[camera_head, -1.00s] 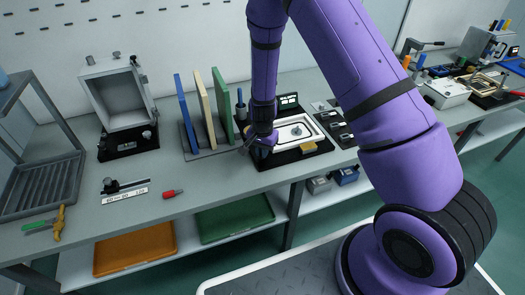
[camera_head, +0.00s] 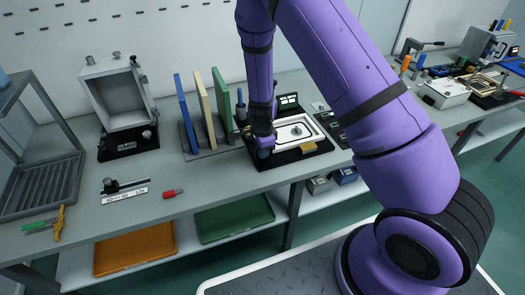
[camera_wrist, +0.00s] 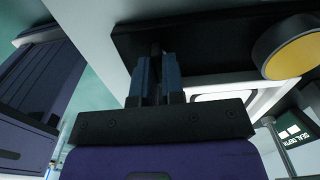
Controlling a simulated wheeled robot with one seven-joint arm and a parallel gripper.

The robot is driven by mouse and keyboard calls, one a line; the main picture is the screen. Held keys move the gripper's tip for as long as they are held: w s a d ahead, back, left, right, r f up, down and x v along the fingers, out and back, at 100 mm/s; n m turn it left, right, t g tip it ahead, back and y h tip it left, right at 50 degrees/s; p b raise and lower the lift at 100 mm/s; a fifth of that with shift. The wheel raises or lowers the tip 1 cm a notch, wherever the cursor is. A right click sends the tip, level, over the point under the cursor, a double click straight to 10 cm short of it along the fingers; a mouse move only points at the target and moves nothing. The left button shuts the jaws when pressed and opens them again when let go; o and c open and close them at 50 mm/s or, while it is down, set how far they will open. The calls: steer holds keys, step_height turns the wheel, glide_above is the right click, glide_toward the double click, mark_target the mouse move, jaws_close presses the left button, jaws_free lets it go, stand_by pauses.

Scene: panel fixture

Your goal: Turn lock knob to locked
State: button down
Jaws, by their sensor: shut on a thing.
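My gripper (camera_head: 264,151) is low over the left part of a black fixture base (camera_head: 290,157) on the bench. In the wrist view my two blue-grey fingers (camera_wrist: 156,75) are close together, shut on a small dark part (camera_wrist: 156,48) at the black base. This part looks like the lock knob, but my fingers hide most of it, so its turn angle cannot be told. To its right are a white-framed panel (camera_head: 296,130) and a yellow-faced round piece (camera_wrist: 296,52), which is apart from my fingers.
A small display (camera_head: 288,100) stands behind the panel. Upright blue, cream and green boards (camera_head: 202,110) stand close left of my gripper. An open grey box (camera_head: 120,95) is farther left. The bench front between the red piece (camera_head: 173,193) and the fixture is clear.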

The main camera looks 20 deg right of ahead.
steer(key=shift+m, duration=0.3)
steer(key=c, duration=1.2)
jaws_free()
step_height(320, 180, up, 11)
steer(key=shift+f, duration=0.1)
